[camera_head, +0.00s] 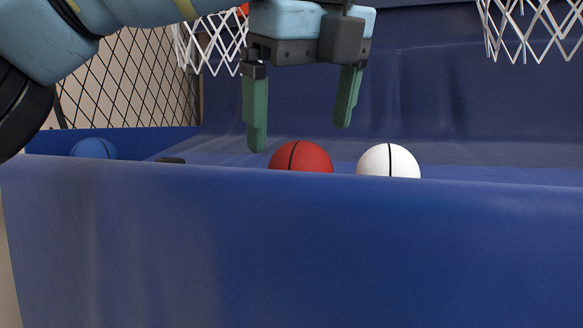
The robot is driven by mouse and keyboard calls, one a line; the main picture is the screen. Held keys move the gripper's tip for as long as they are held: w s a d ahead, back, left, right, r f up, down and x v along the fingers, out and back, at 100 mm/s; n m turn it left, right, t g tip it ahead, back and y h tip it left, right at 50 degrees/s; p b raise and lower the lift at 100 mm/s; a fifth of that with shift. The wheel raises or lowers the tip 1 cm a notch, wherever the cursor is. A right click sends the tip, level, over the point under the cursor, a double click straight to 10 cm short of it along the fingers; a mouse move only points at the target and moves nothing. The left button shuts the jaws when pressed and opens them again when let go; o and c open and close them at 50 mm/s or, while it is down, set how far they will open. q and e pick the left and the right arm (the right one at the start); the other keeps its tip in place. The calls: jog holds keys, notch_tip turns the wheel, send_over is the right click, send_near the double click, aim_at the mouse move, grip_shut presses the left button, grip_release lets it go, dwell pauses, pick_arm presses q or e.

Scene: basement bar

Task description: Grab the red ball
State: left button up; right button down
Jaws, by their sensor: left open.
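The red ball (302,157) with a black stripe sits in the blue trough in the middle of the head view. Its lower part is hidden behind the trough's front wall. My left gripper (301,137) is open and empty, pointing down above the ball, with its green fingers apart. The left finger's tip is just up and left of the ball; the right finger's tip is higher, above the ball's right side. I cannot tell from this view how far the fingers are in depth from the ball. My right gripper is not in view.
A white ball (388,160) sits close to the right of the red ball. A blue ball (93,148) lies at the far left. The blue front wall (300,250) stands before the balls. White hoop nets hang at upper left (212,42) and upper right (530,30).

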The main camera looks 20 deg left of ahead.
aim_at(302, 167)
pick_arm(q)
jog(key=shift+w, duration=0.15)
jog(key=shift+s, duration=0.2)
jog(key=shift+x, duration=0.85)
jog(key=shift+w+a+f, duration=0.1)
jog(key=shift+w+f, duration=0.2)
jog(key=shift+f, duration=0.1)
jog(key=shift+w+x, duration=0.15)
jog(key=shift+x, duration=1.1)
jog(key=shift+w+x, duration=0.15)
jog(key=shift+x, duration=1.1)
jog(key=shift+s+r, duration=0.1)
jog(key=shift+r, duration=0.05)
jog(key=shift+c, duration=0.5)
jog(key=c, duration=0.9)
jog(key=shift+r, duration=0.15)
